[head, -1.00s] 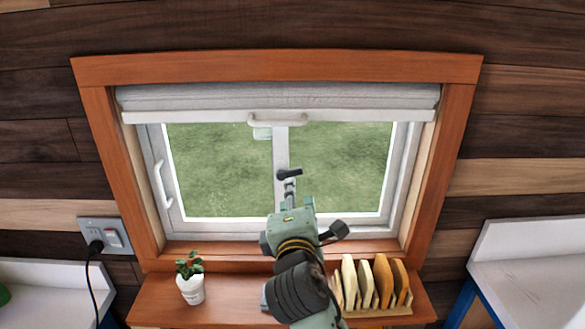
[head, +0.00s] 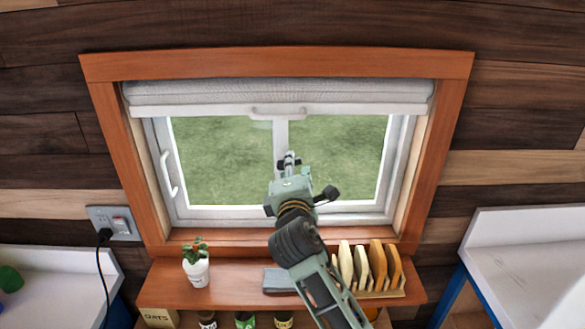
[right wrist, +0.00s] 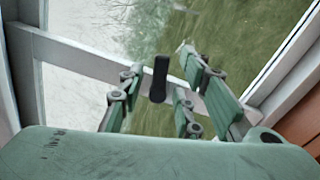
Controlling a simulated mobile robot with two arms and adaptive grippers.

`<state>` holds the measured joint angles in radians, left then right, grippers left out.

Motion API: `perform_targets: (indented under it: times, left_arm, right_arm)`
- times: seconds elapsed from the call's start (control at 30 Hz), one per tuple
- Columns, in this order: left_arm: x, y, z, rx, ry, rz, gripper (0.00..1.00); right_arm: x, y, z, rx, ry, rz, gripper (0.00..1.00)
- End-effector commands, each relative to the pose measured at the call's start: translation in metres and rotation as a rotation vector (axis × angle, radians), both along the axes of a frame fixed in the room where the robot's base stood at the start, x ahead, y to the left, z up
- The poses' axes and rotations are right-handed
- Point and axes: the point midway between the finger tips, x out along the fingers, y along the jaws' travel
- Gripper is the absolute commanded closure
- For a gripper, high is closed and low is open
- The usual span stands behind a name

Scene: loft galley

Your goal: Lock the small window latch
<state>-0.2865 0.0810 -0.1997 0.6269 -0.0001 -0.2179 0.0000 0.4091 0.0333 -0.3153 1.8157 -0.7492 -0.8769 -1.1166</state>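The small window latch shows in the right wrist view as a black handle (right wrist: 158,78) on the pale middle bar of the window. My right gripper (right wrist: 160,62) is open there, with one green finger on each side of the handle; contact with it cannot be made out. In the head view my right gripper (head: 289,161) is in front of the window's middle post (head: 281,137) and hides most or all of the latch. The window (head: 228,155) has a white frame and a white pull handle on its left side. My left gripper is not in view.
A wooden shelf (head: 228,283) below the window holds a potted plant (head: 196,268), a grey block (head: 278,281) and a rack of boards (head: 378,265). A rolled blind (head: 200,93) hangs above. White counters stand at both sides.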

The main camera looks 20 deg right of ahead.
Motion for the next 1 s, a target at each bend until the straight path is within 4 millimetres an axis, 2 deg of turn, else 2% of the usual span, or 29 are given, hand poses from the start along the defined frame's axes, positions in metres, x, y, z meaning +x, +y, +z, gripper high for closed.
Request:
perform_targets:
  times: [0.03, 0.2, 0.33, 0.53, 0.8, 1.0]
  left_arm:
    - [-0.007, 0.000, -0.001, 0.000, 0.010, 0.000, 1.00]
    - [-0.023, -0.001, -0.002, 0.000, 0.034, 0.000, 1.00]
    - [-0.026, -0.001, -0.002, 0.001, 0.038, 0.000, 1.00]
    - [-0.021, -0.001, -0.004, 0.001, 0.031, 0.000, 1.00]
    - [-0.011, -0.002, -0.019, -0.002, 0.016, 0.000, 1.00]
    - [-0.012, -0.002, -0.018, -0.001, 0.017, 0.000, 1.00]
  right_arm:
    - [0.000, 0.000, 0.000, 0.000, 0.000, 0.000, 0.75]
    - [0.000, 0.000, 0.000, 0.000, 0.001, 0.000, 0.90]
    - [0.000, 0.000, 0.000, 0.000, 0.000, 0.000, 1.00]
    - [0.000, 0.000, -0.001, 0.017, -0.006, 0.000, 1.00]
    - [-0.001, 0.000, -0.008, 0.249, -0.074, 0.001, 1.00]
    - [0.000, -0.001, -0.007, 0.272, -0.080, 0.002, 1.00]
